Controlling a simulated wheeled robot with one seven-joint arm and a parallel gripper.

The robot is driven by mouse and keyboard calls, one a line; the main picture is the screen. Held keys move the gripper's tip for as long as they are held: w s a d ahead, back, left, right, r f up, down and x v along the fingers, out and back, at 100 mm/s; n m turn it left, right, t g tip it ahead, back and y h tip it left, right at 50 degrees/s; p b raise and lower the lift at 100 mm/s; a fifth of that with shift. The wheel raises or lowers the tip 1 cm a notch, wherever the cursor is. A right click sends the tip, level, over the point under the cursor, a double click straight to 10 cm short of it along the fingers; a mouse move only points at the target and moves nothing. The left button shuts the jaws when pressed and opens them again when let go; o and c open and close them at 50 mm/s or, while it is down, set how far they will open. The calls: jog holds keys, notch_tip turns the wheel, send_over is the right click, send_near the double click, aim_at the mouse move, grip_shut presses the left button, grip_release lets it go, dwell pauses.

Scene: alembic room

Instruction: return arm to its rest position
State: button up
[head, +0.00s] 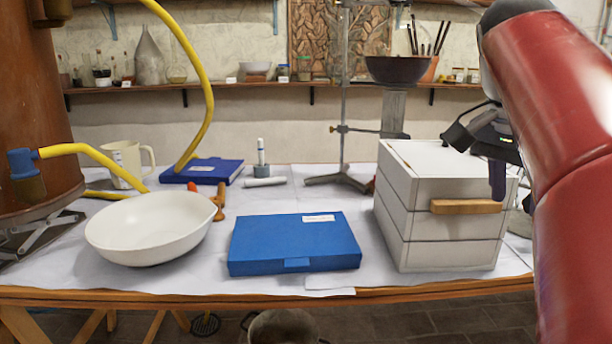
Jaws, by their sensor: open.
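My red arm comes in from the right edge of the head view and bends over at the top right. My gripper (497,165) hangs at the right, by the front right part of the white drawer box (450,235). One dark finger shows near the box's wooden handle (465,207); the rest of the gripper is partly hidden by the arm. I see nothing held in it. I cannot tell whether the finger touches the box.
A blue case (295,243) lies at the table's front middle, left of the drawer box. A white bowl (150,228) stands at the left, near a yellow hose (205,90). A metal stand (343,130) rises behind. A shelf (270,86) runs along the wall.

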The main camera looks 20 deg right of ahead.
jog(key=s+a+f+n+t+y, duration=0.2)
jog(key=a+f+n+t+y, duration=0.2)
jog(key=a+f+n, duration=1.2)
jog(key=a+f+t, duration=0.1)
jog(key=a+f, duration=0.6)
jog(key=f, duration=0.3)
jog(key=shift+f, duration=0.25)
